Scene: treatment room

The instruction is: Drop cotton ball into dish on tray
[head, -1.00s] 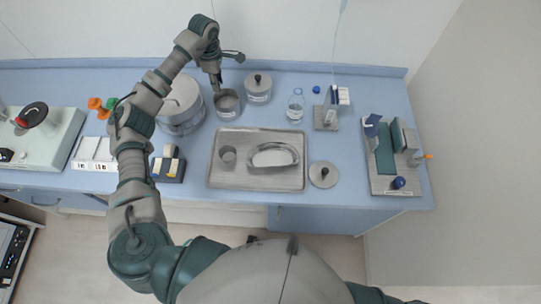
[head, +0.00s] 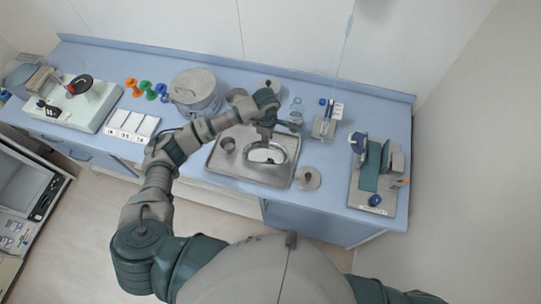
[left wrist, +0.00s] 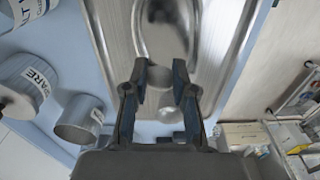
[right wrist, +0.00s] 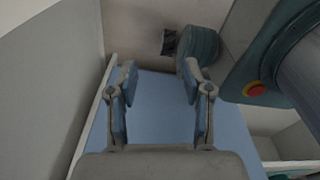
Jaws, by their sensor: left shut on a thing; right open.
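The steel tray (head: 225,165) lies on the blue counter, with a shiny kidney-shaped dish (head: 267,155) and a small steel cup (head: 228,144) on it. My left gripper (head: 266,132) is above the tray, by the far edge of the kidney dish. In the left wrist view the fingers (left wrist: 159,78) are shut on a small pale grey piece, seemingly the cotton ball (left wrist: 160,76); its outline is unclear. The kidney dish (left wrist: 166,25) lies beyond the fingertips there. My right gripper (right wrist: 162,88) is open and empty, away from the tray.
An open steel pot (left wrist: 80,120) and a lidded jar (left wrist: 22,88) stand behind the tray. A large lidded drum (head: 195,92) is left of them. A round lid (head: 308,178) lies right of the tray, and a rack (head: 375,175) stands farther right.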

